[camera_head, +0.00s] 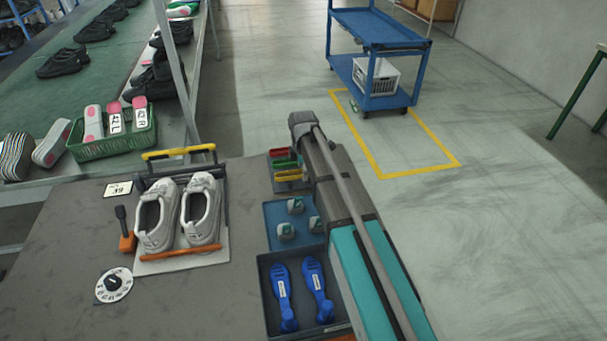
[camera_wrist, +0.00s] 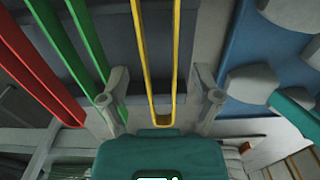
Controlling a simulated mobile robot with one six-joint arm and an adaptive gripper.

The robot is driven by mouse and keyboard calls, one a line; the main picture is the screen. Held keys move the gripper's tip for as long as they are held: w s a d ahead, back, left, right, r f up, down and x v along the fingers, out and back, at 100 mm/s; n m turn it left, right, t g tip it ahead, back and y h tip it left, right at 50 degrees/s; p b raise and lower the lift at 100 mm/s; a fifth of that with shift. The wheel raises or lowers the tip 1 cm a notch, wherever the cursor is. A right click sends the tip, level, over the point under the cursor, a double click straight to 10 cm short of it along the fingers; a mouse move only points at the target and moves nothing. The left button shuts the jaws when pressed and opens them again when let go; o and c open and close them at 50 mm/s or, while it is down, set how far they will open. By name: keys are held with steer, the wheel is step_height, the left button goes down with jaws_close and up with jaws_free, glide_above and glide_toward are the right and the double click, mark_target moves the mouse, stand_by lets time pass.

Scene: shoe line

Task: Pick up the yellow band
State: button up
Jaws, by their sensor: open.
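The yellow band (camera_wrist: 177,50) is a narrow loop in the wrist view, its rounded near end between my gripper's fingers. It also shows in the head view (camera_head: 290,178), at the near end of a small dark tray (camera_head: 279,187). My gripper (camera_wrist: 160,100) is open, with one finger on each side of the band and a gap to both. Green (camera_wrist: 90,45) and red (camera_wrist: 40,68) bands lie to the left in the wrist view. In the head view the gripper cannot be made out.
A blue tray (camera_head: 273,212) with grey pieces adjoins the band tray. A dark tray (camera_head: 266,280) with blue shoe trees is nearer. Pale shoes (camera_head: 157,218) stand on a board at left, by a yellow-and-black bar (camera_head: 178,152). A blue cart (camera_head: 378,30) stands on the floor beyond.

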steer(key=c, duration=0.9)
steer(key=shift+r, duration=0.15)
step_height(320, 180, up, 2)
steer(key=p, duration=0.2)
steer(key=shift+r+p, duration=0.25)
steer(key=shift+p, duration=0.1)
steer(key=s+r+p, duration=1)
steer(key=s, duration=0.4)
steer(key=shift+a, duration=0.35)
steer(key=shift+s+r, duration=0.1)
